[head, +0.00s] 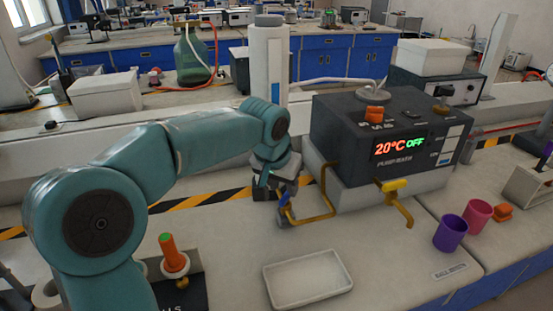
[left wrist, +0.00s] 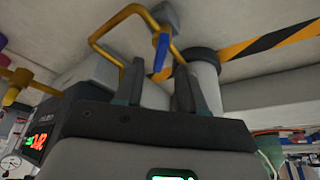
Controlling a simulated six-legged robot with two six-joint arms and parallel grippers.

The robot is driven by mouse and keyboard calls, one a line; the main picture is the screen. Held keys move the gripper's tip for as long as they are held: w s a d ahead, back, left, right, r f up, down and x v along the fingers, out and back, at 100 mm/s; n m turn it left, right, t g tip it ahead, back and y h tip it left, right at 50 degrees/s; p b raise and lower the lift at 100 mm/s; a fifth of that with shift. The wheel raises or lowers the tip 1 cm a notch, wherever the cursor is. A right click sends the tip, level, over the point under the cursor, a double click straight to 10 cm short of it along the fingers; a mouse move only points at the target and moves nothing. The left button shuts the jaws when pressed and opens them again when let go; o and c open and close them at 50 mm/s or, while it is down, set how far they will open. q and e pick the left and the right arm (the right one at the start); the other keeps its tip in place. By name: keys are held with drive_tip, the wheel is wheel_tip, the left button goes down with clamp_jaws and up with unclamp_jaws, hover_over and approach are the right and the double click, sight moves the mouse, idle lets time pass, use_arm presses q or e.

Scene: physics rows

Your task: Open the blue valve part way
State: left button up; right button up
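The blue valve handle (head: 285,201) sits on a yellow pipe (head: 328,195) at the left side of the dark pump-bath box (head: 385,135). In the left wrist view the blue handle (left wrist: 160,53) hangs from the brass-yellow pipe, just beyond my fingers. My left gripper (head: 282,186) is right over the valve in the head view and partly covers it. In the left wrist view its two fingers (left wrist: 163,80) are spread apart with nothing between them, the handle lying past their tips. Contact cannot be told. My right gripper is not in view.
A yellow valve handle (head: 395,185) is on the box's front. A white tray (head: 307,279) lies in front. Purple (head: 450,233) and pink (head: 477,216) cups stand at right. Bench between tray and box is clear.

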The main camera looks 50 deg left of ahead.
use_arm(q)
drive_tip(key=p+v, duration=0.2)
drive_tip(key=v, duration=1.1)
